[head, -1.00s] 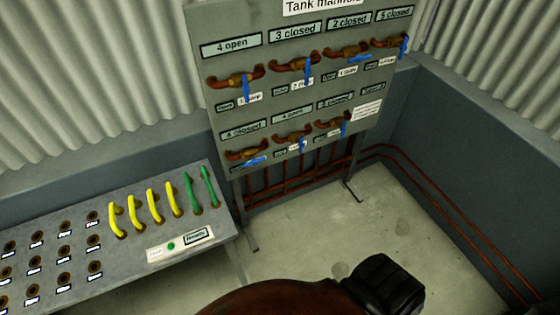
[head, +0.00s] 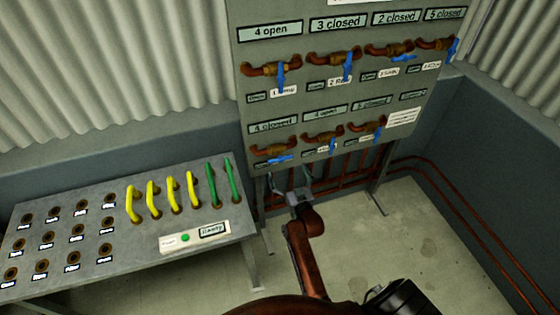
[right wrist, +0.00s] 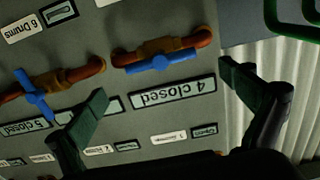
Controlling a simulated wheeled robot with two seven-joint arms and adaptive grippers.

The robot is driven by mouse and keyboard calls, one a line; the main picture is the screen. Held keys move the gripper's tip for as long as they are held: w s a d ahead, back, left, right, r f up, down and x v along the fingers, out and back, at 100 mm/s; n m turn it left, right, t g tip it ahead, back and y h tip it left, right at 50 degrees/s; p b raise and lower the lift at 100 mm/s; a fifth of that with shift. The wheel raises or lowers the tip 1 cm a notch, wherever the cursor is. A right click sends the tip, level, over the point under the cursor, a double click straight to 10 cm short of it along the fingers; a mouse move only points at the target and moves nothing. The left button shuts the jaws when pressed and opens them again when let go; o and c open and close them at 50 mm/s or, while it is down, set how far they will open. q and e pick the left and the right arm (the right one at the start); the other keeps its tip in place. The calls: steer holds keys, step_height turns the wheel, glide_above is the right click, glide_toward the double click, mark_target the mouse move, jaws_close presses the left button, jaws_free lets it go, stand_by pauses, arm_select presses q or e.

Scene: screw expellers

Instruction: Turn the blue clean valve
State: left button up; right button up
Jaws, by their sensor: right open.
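Several brown valves with blue handles are mounted on the grey manifold panel (head: 300,101) in two rows. I cannot read for certain which label says clean. The lower left valve has a level blue handle (head: 279,159); the lower middle (head: 335,145) and lower right (head: 380,133) handles hang more upright. My right gripper (head: 292,185) is just below the lower left valve, apart from the handles. In the right wrist view its dark fingers (right wrist: 163,80) are open and empty, with a level blue handle (right wrist: 160,64) beyond them and a tilted blue handle (right wrist: 36,94) at left. My left gripper is not in view.
Brown pipes (head: 345,170) run behind and below the panel. The floor (head: 400,250) to the right is clear.

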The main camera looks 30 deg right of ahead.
mark_target(281, 160)
steer(key=b+x, duration=0.4)
steer(key=x, duration=0.3)
steer(key=shift+w, duration=0.25)
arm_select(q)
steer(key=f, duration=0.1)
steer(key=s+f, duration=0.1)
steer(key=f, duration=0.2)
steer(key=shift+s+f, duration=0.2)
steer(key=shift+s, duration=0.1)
arm_select(e)
steer(key=shift+c, duration=0.3)
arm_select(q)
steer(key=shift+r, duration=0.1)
arm_select(e)
steer(key=c, duration=1.1)
